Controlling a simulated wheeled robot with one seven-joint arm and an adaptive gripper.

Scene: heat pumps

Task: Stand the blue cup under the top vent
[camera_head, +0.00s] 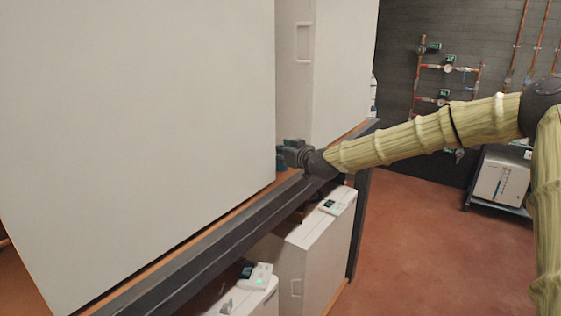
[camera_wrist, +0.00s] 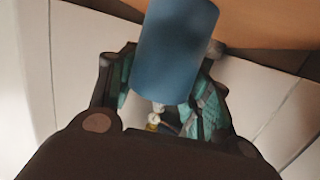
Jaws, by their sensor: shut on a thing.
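The blue cup (camera_wrist: 176,50) is between the teal-padded fingers of my gripper (camera_head: 290,155) in the wrist view. My gripper is shut on it. In the head view a small blue patch of the cup (camera_head: 281,160) shows at the gripper's far side, partly hidden by the near white unit. My gripper is at the gap between two upper white units, just above the dark frame rail. I cannot make out the top vent for certain; the far upper unit (camera_head: 340,85) has a recessed rectangle high on its side.
The large near white unit (camera_head: 140,120) stands close left of my gripper. A dark rail (camera_head: 215,240) runs along the front below. Lower white units (camera_head: 318,240) carry small control panels. Pipes with gauges (camera_head: 445,70) line the back wall.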

